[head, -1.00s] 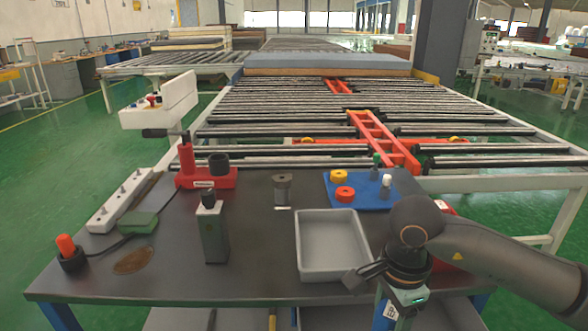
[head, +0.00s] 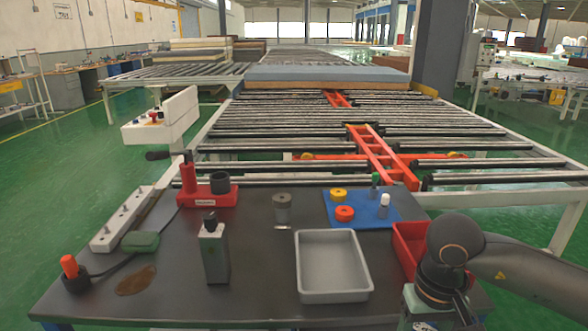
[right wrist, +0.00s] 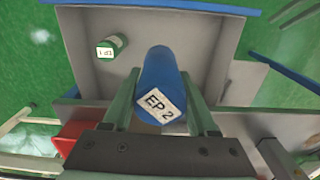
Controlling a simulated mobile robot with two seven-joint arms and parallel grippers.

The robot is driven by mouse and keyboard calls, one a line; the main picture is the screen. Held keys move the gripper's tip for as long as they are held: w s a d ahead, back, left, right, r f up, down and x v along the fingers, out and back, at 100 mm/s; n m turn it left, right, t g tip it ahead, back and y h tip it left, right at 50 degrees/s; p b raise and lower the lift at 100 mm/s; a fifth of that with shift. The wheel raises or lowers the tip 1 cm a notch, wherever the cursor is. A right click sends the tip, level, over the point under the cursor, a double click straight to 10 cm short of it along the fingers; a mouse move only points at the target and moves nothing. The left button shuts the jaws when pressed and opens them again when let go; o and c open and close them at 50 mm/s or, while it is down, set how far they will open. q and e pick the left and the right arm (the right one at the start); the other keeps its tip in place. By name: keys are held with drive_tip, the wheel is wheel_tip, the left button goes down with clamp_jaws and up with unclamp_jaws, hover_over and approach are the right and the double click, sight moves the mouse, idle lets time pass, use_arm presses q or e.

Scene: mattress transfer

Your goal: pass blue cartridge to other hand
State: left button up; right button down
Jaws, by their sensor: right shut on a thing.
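The blue cartridge (right wrist: 160,82), with a white label reading "EP 2", is between the fingers of my right gripper (right wrist: 156,92) in the right wrist view. The gripper is shut on it and the cartridge's far end sticks out beyond the fingers. In the head view my right wrist is at the bottom right, and neither its fingers nor the cartridge shows there. My left gripper is in neither view.
Below the held cartridge is a grey surface (right wrist: 98,80) with a green labelled cartridge (right wrist: 112,46).

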drive_tip(key=r+p, duration=0.2)
drive_tip(key=s+r+p, duration=0.1)
drive_tip(key=r+p, duration=0.1)
drive_tip(key=s+r+p, duration=0.1)
drive_tip(key=r+p, duration=0.1)
drive_tip(key=r, duration=0.1)
drive_tip(key=shift+p, duration=0.3)
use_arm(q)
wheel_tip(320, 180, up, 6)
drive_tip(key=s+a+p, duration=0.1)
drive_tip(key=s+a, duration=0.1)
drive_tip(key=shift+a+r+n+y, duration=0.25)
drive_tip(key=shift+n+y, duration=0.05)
use_arm(e)
drive_tip(key=shift+s+r, duration=0.3)
drive_tip(key=shift+r, duration=0.3)
drive_tip(key=shift+a, duration=0.15)
